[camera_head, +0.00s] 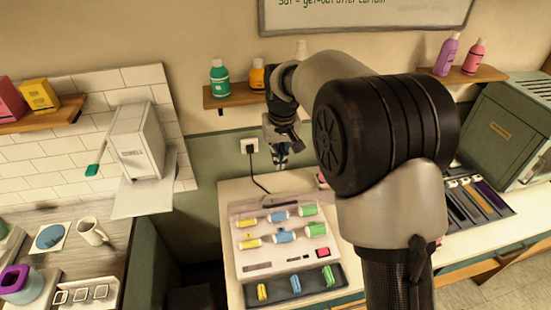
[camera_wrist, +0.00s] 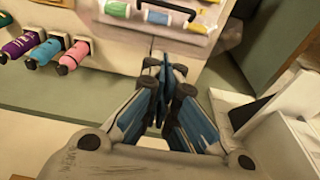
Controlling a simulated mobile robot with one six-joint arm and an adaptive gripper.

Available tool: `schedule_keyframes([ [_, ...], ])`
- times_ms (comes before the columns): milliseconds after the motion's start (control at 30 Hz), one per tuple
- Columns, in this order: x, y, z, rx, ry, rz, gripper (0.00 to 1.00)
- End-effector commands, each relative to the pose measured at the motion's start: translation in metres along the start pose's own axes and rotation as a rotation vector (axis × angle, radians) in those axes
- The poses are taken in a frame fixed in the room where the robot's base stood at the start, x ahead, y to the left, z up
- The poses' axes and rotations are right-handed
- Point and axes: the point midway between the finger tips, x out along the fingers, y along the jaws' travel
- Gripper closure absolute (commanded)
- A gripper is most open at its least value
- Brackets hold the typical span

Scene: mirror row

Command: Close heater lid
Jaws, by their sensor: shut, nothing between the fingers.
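The heater (camera_head: 290,266) is a pale case on the counter in the head view, with rows of yellow, blue and green rollers. A pale, see-through edge runs along its back; I take it for the lid, but its exact angle is hard to tell. My gripper (camera_head: 281,160) is shut and empty, above and behind the heater near the wall. Its fingertips (camera_wrist: 163,72) show pressed together in the wrist view, apart from the heater.
A dark tray (camera_head: 325,292) with coloured clips lies in front of the heater. A wall socket (camera_head: 249,146) with a black cord is behind. A shelf with bottles (camera_head: 235,98) hangs above.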

Motion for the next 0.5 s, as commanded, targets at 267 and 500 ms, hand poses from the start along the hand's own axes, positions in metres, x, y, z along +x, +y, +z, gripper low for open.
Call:
schedule_keyframes([
  [267, 0.029, -0.001, 0.003, -0.003, -0.012, -0.004, 1.00],
  [500, 0.081, -0.001, 0.003, -0.003, -0.010, -0.003, 1.00],
])
